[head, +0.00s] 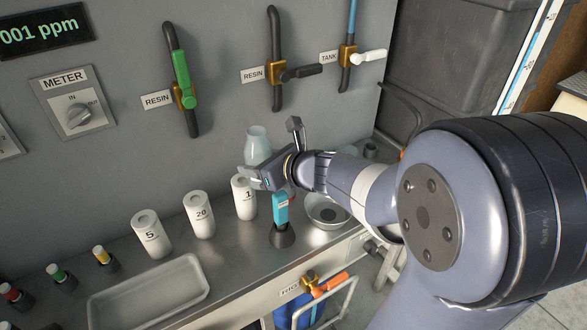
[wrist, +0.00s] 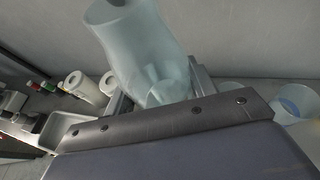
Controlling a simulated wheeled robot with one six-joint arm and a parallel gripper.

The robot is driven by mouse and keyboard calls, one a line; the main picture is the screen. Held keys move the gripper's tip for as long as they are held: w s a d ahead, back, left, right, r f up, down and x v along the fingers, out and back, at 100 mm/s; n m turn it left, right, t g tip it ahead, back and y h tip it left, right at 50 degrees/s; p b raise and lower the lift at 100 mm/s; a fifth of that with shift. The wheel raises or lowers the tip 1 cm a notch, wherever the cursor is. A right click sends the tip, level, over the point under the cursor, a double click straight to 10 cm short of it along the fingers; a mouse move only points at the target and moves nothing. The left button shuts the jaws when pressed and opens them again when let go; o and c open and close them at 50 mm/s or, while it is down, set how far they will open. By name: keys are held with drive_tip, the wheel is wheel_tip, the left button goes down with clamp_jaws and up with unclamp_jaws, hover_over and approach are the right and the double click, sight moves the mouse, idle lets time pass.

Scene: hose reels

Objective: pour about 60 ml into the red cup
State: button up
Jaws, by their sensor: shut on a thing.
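My gripper (head: 264,174) is shut on a pale translucent vessel (head: 257,143) above the back of the steel counter. In the wrist view this vessel (wrist: 143,45) fills the upper middle, tilted, with its mouth toward the top left; its lower part sits between the jaws. I cannot make out how much liquid it holds. No red cup can be picked out in either view; my gripper and arm hide part of the counter. In the wrist view a clear cup (wrist: 297,101) with a bluish inside stands at the right edge, and another pale cup (wrist: 232,88) is partly hidden.
White canisters marked 5 (head: 151,235), 20 (head: 199,217) and 1 (head: 244,198) stand along the counter. A blue handheld device (head: 281,209) in a dark stand and a metal bowl (head: 327,212) are near my gripper. A shallow tray (head: 150,296) lies front left. Valves line the wall.

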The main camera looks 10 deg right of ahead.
drive_tip(key=shift+w+m+p, duration=0.1)
drive_tip(key=shift+m+p, duration=0.2)
drive_tip(key=shift+p, duration=0.4)
